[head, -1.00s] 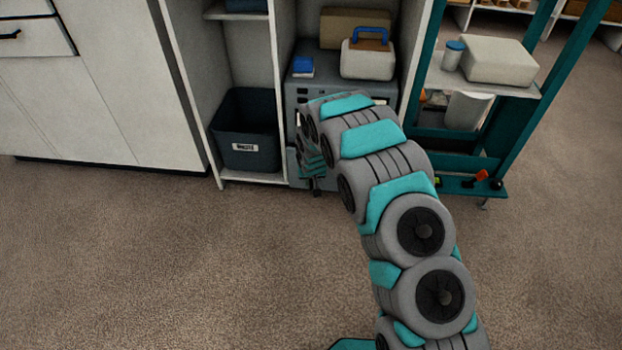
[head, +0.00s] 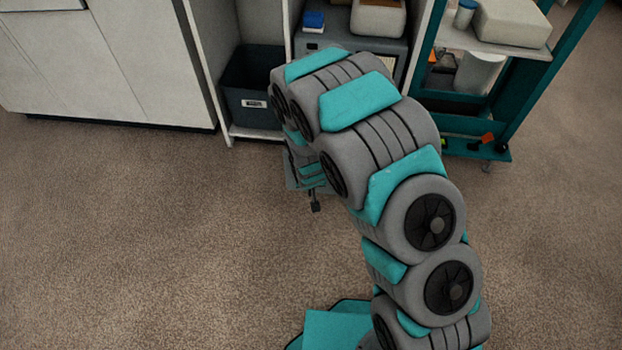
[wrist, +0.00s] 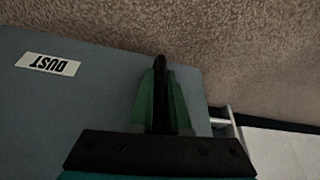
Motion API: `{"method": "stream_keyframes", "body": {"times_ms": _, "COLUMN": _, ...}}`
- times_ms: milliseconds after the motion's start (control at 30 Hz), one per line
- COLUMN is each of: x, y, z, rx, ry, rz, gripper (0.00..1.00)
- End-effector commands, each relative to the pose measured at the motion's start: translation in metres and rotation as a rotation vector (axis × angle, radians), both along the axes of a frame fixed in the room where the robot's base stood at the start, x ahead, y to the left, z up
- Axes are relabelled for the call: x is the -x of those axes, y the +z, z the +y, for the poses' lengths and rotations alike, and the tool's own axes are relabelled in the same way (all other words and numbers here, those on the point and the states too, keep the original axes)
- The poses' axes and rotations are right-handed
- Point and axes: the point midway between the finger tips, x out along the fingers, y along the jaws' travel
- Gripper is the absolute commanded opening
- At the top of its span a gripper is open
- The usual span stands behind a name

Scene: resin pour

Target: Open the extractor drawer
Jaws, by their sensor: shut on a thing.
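The extractor (head: 312,46) is a grey cabinet at the base of the shelf unit, largely hidden behind my arm. Its blue-grey drawer front (wrist: 90,100), with an upside-down "DUST" label (wrist: 48,64), fills much of the wrist view. My gripper (wrist: 161,95) has its green fingers shut around the dark bar handle (wrist: 160,64) on that front. The drawer's inside is hidden.
A dark waste bin (head: 253,88) stands in the compartment left of the extractor. A teal rack (head: 500,140) stands to the right, and white cabinets (head: 150,70) at the left. The carpet (head: 150,230) in front is clear.

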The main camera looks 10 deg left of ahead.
Motion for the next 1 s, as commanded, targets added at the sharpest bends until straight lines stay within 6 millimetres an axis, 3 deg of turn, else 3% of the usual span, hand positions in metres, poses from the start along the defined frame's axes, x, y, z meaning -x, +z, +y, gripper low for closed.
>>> {"method": "stream_keyframes", "body": {"times_ms": 467, "x": 0.0043, "y": -0.0001, "z": -0.0001, "rx": 0.001, "ry": 0.000, "rz": 0.002, "gripper": 0.00}}
{"method": "stream_keyframes", "body": {"times_ms": 500, "x": 0.0043, "y": -0.0001, "z": -0.0001, "rx": 0.001, "ry": 0.000, "rz": 0.002, "gripper": 0.16}}
{"method": "stream_keyframes", "body": {"times_ms": 767, "x": 0.0039, "y": -0.0001, "z": 0.0001, "rx": 0.000, "ry": 0.000, "rz": 0.001, "gripper": 0.45}}
{"method": "stream_keyframes", "body": {"times_ms": 1000, "x": 0.0039, "y": 0.0001, "z": 0.0001, "rx": 0.000, "ry": 0.000, "rz": 0.001, "gripper": 0.45}}
